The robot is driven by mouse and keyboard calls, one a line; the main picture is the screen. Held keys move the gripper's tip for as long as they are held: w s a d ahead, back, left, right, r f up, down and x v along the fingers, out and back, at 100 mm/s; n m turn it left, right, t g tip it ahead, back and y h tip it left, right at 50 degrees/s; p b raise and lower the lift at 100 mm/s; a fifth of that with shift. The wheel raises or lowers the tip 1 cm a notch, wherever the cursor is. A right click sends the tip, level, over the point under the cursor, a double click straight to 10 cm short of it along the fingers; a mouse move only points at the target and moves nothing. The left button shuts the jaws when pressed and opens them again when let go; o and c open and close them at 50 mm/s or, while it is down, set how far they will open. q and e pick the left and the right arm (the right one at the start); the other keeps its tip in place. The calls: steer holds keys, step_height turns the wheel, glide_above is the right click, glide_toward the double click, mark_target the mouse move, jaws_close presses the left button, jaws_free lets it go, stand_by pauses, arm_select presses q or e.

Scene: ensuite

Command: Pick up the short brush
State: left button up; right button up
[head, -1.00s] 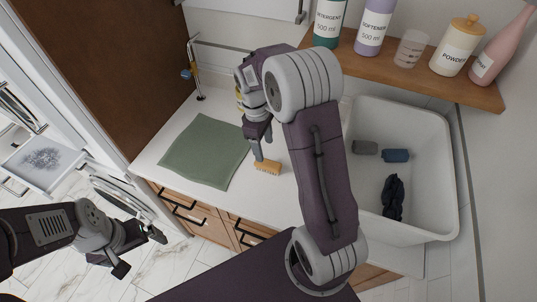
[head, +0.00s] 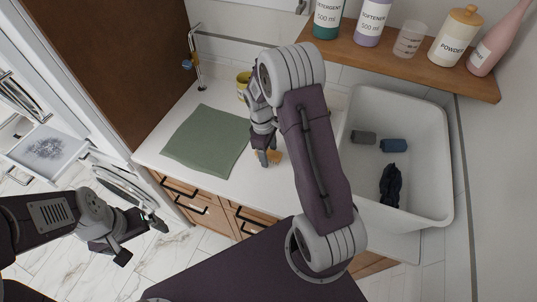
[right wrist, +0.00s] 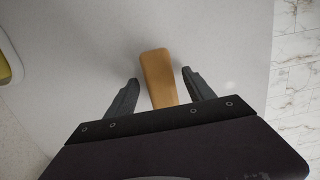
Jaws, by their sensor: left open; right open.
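The short brush (head: 275,158) lies on the white counter, just right of the green cloth. In the head view my right gripper partly covers it. In the right wrist view the brush's tan wooden back (right wrist: 157,75) lies between the two fingers, its near end hidden by the gripper body. My right gripper (head: 268,160) is open, its fingers on either side of the brush with gaps; contact is not visible. It also shows in the right wrist view (right wrist: 160,92). My left gripper (head: 143,238) is open and empty, low at the left, away from the counter.
A green cloth (head: 206,140) lies flat on the counter (head: 172,170). A yellow mug (head: 243,84) stands behind my right gripper. A white basin (head: 402,205) with dark rolled and crumpled cloths is at the right. A wooden shelf (head: 400,60) holds bottles above it.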

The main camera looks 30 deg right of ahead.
mark_target(270, 152)
steer(key=shift+s+a, duration=0.1)
steer(key=shift+f, duration=0.2)
stand_by(0.4)
jaws_close()
step_height(270, 152, up, 5)
steer(key=shift+f, duration=0.2)
steer(key=s+d+r+b, duration=0.1)
steer(key=s+d+r, duration=0.5)
steer(key=s, duration=0.4)
steer(key=shift+d+r, duration=0.15)
steer(key=shift+r, duration=0.3)
steer(key=shift+w, duration=0.1)
